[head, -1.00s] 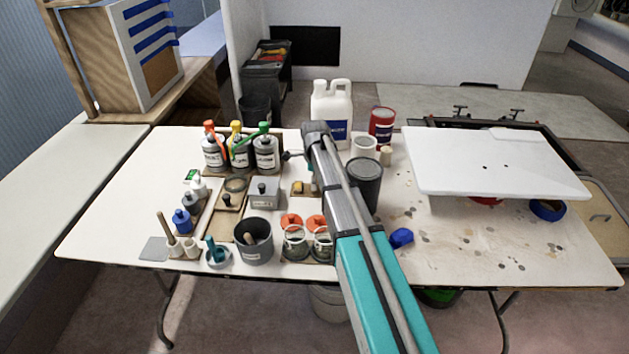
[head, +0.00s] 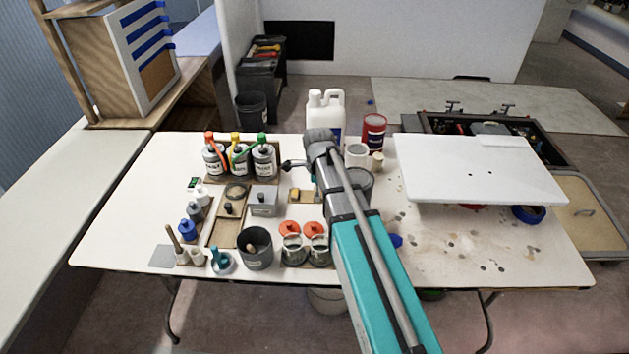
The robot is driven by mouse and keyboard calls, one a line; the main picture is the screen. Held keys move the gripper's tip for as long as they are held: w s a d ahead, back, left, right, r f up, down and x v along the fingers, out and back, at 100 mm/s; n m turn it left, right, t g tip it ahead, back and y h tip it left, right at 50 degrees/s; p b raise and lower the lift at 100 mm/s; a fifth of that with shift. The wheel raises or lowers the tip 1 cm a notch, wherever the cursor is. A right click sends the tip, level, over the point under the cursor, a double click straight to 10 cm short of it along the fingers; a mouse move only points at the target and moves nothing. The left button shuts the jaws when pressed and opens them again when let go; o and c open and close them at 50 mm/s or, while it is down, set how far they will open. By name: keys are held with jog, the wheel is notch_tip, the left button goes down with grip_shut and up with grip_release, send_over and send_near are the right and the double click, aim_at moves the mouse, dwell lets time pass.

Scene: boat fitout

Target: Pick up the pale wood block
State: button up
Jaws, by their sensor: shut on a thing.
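My arm reaches over the table, and my gripper (head: 292,165) shows only in part, as a dark shape left of the wrist, behind the grey bottles' right end. The wrist and arm cover most of the jaws. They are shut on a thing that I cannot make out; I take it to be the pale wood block. A small tan, block-like piece (head: 377,161) stands beside the white cup, apart from my gripper. A small yellowish-brown piece (head: 295,194) lies on a tan tray just below my wrist.
Bottles with red, yellow and green tops (head: 240,160) stand at left. A white jug (head: 326,108) and red can (head: 373,131) stand behind my arm. A dark can (head: 361,181) is partly behind my arm. A white panel (head: 480,170) covers the right.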

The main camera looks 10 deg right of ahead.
jog(key=shift+s+r+p, duration=0.15)
jog(key=shift+s+r, duration=0.1)
jog(key=shift+s, duration=0.35)
jog(key=shift+s+r+p, duration=0.15)
jog(key=shift+s+r, duration=0.1)
jog(key=shift+s, duration=0.3)
jog(key=shift+s, duration=0.1)
